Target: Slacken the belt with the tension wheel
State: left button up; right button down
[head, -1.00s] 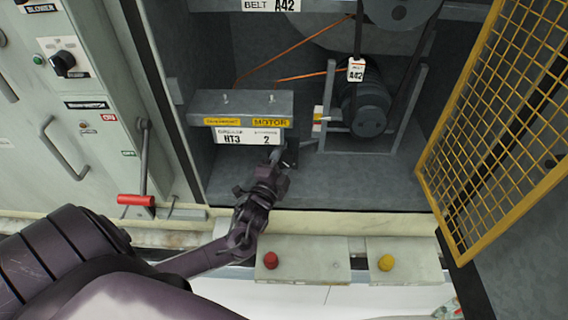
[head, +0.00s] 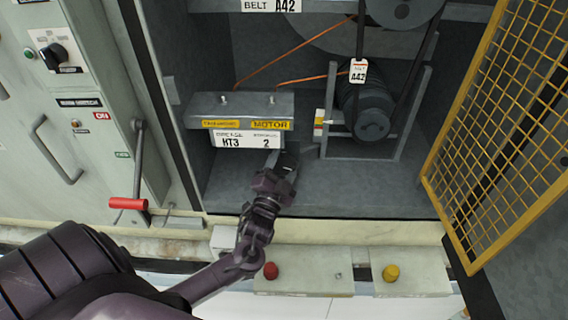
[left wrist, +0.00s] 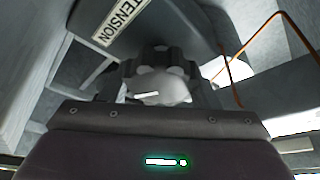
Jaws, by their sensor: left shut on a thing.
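My left gripper (head: 286,162) reaches into the open cabinet, below the front of the grey motor base. It is shut on the tension wheel, a dark lobed knob (left wrist: 150,66) with a pale centre in the left wrist view. A "TENSION" label (left wrist: 118,20) sits just above the wheel there. In the head view the wheel is hidden by the gripper and base. The dark belt (head: 360,38) runs up from the motor (head: 372,108) to a pulley (head: 402,8). How tight it is cannot be told. My right gripper is not in view.
A yellow mesh door (head: 500,130) stands open at the right. The left panel has a red-handled lever (head: 128,204). A red knob (head: 270,270) and a yellow knob (head: 391,272) sit on the front ledge. Orange cables (head: 290,55) cross behind the base.

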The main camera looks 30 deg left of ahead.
aim_at(282, 168)
pick_arm(q)
jog(key=shift+f, duration=0.1)
jog(key=o, duration=1)
jog(key=b+v, duration=0.2)
jog(key=v, duration=0.4)
jog(key=shift+s+f, duration=0.1)
jog(key=shift+s, duration=0.15)
jog(key=shift+s+d, duration=0.2)
jog(key=shift+s, duration=0.4)
jog(key=shift+f, duration=0.15)
